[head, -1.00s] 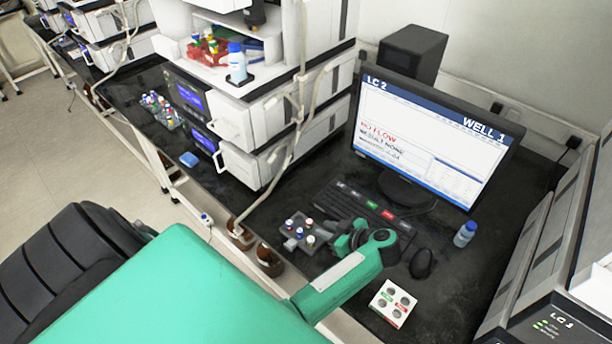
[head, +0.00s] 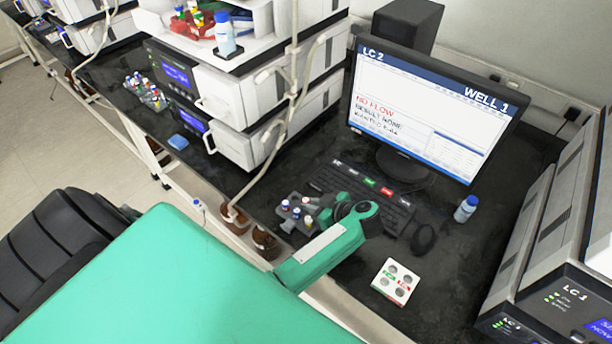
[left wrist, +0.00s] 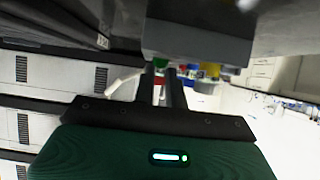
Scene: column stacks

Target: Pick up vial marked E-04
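A small grey rack (head: 290,224) with several capped vials (head: 296,212) stands on the dark bench in front of the keyboard. Their marks are too small to read, so I cannot tell which is E-04. My left gripper (head: 328,212) is just right of this rack, close to its vials, with its fingers partly hidden by the green hand. In the left wrist view its two dark fingers (left wrist: 163,88) stand apart, with coloured caps showing beyond and between them. I see no vial clearly held. My right gripper is not in view.
A white block (head: 397,280) with round holes and green and red labels lies right of my arm. A mouse (head: 423,239), a blue-capped bottle (head: 465,209) and a monitor (head: 428,118) stand nearby. Another vial rack (head: 146,92) is far left.

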